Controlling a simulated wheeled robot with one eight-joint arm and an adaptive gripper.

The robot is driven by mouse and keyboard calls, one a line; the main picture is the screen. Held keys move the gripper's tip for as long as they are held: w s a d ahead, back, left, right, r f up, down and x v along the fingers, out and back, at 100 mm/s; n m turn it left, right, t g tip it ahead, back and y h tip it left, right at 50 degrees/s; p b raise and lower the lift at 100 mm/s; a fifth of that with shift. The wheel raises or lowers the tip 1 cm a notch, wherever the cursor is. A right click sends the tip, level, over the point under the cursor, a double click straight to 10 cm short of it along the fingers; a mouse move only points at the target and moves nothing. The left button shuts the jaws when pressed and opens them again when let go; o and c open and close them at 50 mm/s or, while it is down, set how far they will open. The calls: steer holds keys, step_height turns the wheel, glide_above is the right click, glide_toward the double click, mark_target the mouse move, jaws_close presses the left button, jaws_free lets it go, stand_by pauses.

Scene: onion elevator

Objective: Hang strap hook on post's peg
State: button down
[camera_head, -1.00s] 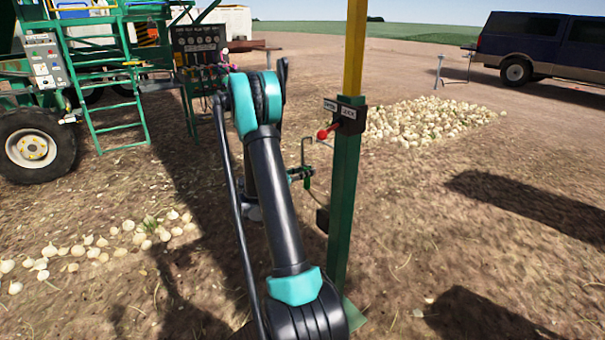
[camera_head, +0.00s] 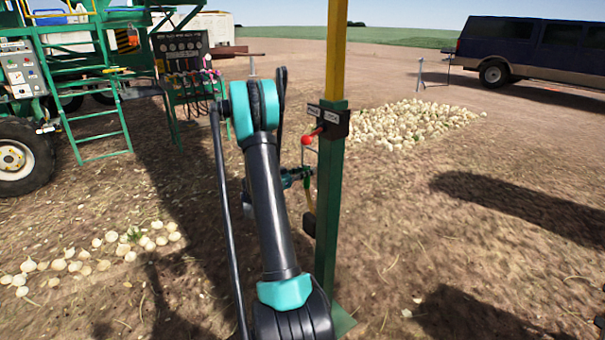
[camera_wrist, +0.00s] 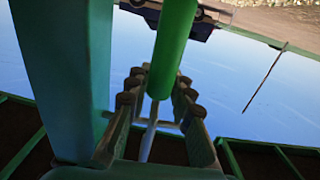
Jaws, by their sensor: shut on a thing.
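The post (camera_head: 329,190), green below and yellow above, stands upright just right of my arm in the head view. A broad green upright, seemingly the post (camera_wrist: 65,60), fills the left of the wrist view. My gripper (camera_head: 300,177) is beside the post's left side, partly behind my arm. In the wrist view my gripper (camera_wrist: 160,95) is shut around a green bar, seemingly part of the strap hook (camera_wrist: 172,45), with a thinner grey rod below it. A thin strap (camera_head: 309,198) hangs near the post with a dark end piece. I cannot make out the peg.
A green machine with a ladder (camera_head: 100,135) and a lever panel (camera_head: 185,60) stand left. Onion piles (camera_head: 410,120) lie on the soil. A dark van (camera_head: 530,50) is far right.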

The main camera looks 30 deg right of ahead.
steer(key=shift+w+d+f, duration=0.1)
steer(key=shift+d+f, duration=0.65)
steer(key=shift+f, duration=0.25)
steer(key=shift+w+d+f, duration=0.1)
steer(key=shift+d+f, duration=0.65)
steer(key=shift+f, duration=0.2)
steer(key=c, duration=1.3)
jaws_free()
steer(key=shift+o, duration=0.2)
steer(key=s+a, duration=0.1)
steer(key=a, duration=1.1)
steer(key=shift+s+r, duration=0.1)
steer(key=shift+r, duration=0.05)
